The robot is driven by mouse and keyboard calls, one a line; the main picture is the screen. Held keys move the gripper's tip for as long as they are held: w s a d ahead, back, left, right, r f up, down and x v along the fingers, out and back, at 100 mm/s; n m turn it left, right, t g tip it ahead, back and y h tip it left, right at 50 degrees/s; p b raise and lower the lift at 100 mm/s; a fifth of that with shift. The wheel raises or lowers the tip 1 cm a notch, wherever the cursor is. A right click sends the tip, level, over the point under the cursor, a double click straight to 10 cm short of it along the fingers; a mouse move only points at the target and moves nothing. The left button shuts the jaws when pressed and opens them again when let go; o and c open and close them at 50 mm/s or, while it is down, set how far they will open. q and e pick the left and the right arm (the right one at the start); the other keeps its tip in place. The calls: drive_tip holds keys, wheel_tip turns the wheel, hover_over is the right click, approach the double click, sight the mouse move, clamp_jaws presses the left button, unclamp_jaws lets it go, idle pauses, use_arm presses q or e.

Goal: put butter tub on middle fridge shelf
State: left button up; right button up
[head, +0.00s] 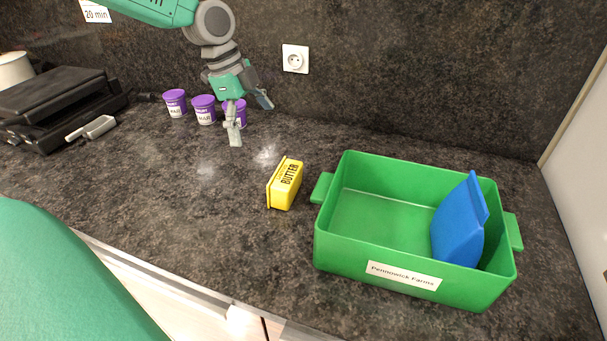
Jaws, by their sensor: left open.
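The yellow butter tub (285,184) lies on the dark countertop, left of the green crate, with its "BUTTER" label showing. My left gripper (250,121) is open and empty above the counter, up and to the left of the tub and apart from it. It partly hides one of the purple-lidded tubs behind it. No fridge or fridge shelf shows in this view. My right gripper is not in view.
Several purple-lidded tubs (204,109) stand near the wall. A black grill (60,106) is at far left. Counter around the butter is clear.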

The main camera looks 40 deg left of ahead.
sight(285, 173)
use_arm(q)
drive_tip(key=shift+n+g+h, duration=0.3)
drive_tip(key=shift+n+h, duration=0.3)
drive_tip(key=shift+h, duration=0.2)
drive_tip(key=x, duration=0.2)
drive_tip(key=d+x, duration=0.1)
drive_tip(key=x, duration=0.5)
drive_tip(key=shift+d+r, duration=0.2)
drive_tip(key=shift+d, duration=0.2)
drive_tip(key=shift+f, duration=0.85)
drive_tip(key=x, duration=0.3)
drive_tip(key=shift+w+d+f+b, duration=0.1)
drive_tip(key=shift+w+d+b, duration=0.2)
drive_tip(key=shift+d, duration=0.1)
drive_tip(key=shift+d+f, duration=0.2)
drive_tip(key=shift+d, duration=0.1)
